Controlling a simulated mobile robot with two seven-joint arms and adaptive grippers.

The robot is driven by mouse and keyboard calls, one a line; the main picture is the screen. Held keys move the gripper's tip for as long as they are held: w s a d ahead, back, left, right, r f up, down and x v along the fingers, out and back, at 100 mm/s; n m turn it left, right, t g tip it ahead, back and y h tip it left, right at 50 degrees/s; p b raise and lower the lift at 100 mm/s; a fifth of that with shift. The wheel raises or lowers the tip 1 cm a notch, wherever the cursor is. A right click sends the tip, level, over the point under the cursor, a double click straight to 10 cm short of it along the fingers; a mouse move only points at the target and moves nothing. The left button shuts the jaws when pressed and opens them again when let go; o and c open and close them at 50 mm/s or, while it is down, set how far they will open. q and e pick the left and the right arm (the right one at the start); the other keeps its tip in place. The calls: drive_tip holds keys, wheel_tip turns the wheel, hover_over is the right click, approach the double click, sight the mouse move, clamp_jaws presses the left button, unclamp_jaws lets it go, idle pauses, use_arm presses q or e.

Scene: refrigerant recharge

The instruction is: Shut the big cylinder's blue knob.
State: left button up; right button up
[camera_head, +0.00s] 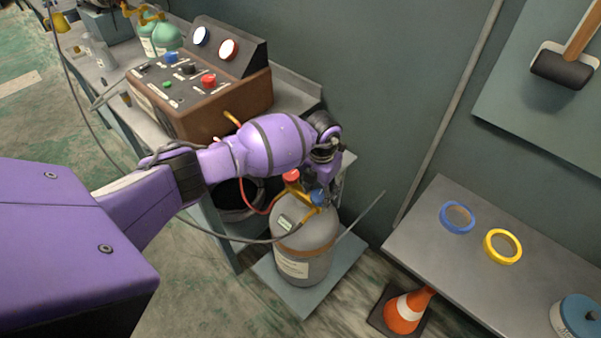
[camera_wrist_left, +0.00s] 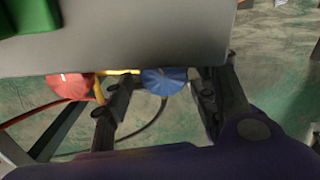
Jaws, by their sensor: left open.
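The big grey cylinder (camera_head: 303,250) stands upright on a low grey plate. On its top are a red knob (camera_head: 291,176) and a blue knob (camera_head: 318,197). My left gripper (camera_head: 322,181) is directly above the blue knob and hides part of the valve area. In the left wrist view, the blue knob (camera_wrist_left: 165,80) lies between the two open fingers of my left gripper (camera_wrist_left: 166,88). I cannot tell whether the fingers touch it. The red knob (camera_wrist_left: 70,84) is outside the fingers, to the left. My right gripper is not in view.
A brown control box (camera_head: 220,102) with gauges stands on the bench behind. A red hose and a dark hose run by the cylinder. At right, a grey table (camera_head: 460,262) carries blue and yellow tape rolls. An orange cone (camera_head: 405,311) stands on the floor beside it.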

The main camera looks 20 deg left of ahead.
use_arm(q)
drive_tip(key=shift+w+r, duration=0.1)
drive_tip(key=shift+c, duration=0.2)
drive_tip(key=c, duration=1)
drive_tip(key=shift+w+a+m+b, duration=0.1)
drive_tip(key=shift+m+b, duration=0.2)
drive_tip(key=shift+m, duration=0.8)
drive_tip(key=shift+c, duration=0.2)
drive_tip(key=shift+m, duration=1.1)
drive_tip(key=o, duration=0.9)
drive_tip(key=shift+o, duration=0.9)
